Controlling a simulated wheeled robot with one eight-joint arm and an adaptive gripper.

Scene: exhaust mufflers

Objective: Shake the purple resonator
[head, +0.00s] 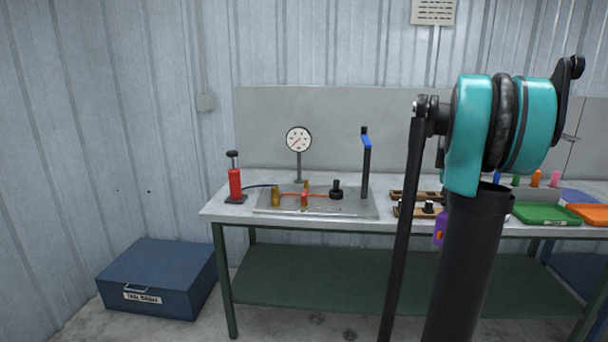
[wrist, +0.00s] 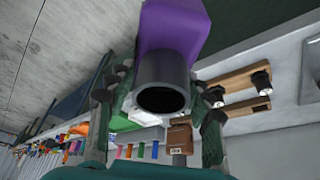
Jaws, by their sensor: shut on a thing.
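The purple resonator (wrist: 172,40) fills the upper middle of the wrist view. Its dark grey, open round pipe end (wrist: 162,85) faces the wrist camera. My gripper (wrist: 163,80) is shut on the resonator, with one finger on each side of the pipe end. In the head view, a small part of the purple resonator (head: 439,228) shows beside my dark arm, in front of the bench's edge. The rest of it and my gripper are hidden there behind my arm.
The workbench (head: 225,208) holds a dial gauge (head: 299,140), a red bottle jack (head: 235,182), wooden holders (wrist: 236,80) and a green tray (head: 541,214). A blue box (head: 158,280) sits on the floor at left.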

